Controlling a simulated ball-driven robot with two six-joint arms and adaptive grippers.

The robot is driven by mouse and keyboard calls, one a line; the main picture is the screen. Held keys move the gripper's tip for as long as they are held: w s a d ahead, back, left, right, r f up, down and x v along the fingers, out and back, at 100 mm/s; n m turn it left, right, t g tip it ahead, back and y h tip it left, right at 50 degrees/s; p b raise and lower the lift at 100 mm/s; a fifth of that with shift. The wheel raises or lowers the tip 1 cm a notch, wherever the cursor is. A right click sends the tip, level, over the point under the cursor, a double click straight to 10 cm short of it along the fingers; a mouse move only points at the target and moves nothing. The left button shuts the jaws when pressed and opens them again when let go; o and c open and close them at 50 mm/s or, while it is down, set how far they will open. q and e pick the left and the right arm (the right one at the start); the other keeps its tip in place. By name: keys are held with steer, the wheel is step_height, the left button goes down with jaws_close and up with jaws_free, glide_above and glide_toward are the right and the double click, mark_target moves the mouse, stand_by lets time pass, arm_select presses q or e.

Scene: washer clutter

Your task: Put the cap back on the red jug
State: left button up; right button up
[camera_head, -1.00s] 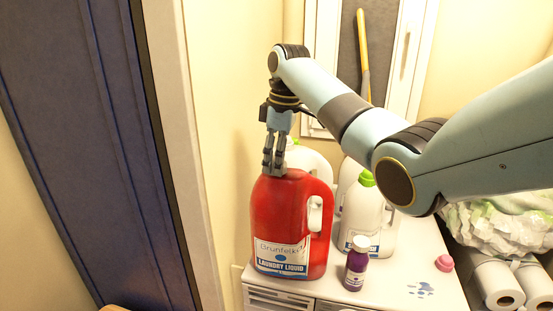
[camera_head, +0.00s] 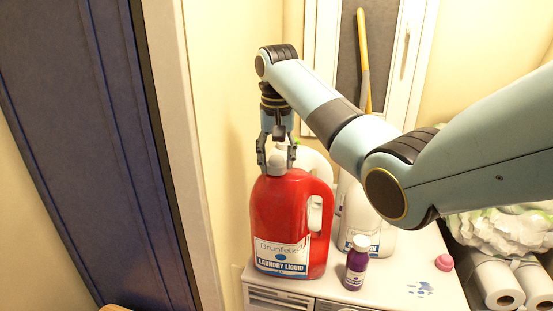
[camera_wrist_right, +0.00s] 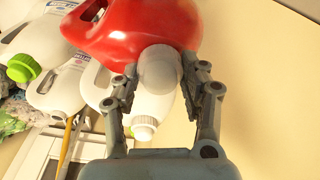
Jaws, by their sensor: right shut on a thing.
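The red jug (camera_head: 285,215) of laundry liquid stands upright on the white surface, its handle to the right. A grey cap (camera_head: 276,161) sits at the jug's top opening. My right gripper (camera_head: 276,158) points down over it and is shut on the cap, a finger on each side. In the right wrist view the cap (camera_wrist_right: 159,69) is between the fingers of the gripper (camera_wrist_right: 160,85), against the top of the red jug (camera_wrist_right: 130,28). How fully the cap is seated cannot be told. My left gripper is not in view.
A small purple bottle (camera_head: 356,266) stands right of the jug. White jugs (camera_head: 361,215) stand behind, partly hidden by my arm. A pink cap (camera_head: 444,262) lies on the white top (camera_head: 400,285). Paper rolls (camera_head: 497,285) are at the right.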

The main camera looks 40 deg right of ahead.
steer(key=shift+m, duration=0.4)
steer(key=o, duration=1.3)
steer(key=shift+c, duration=0.8)
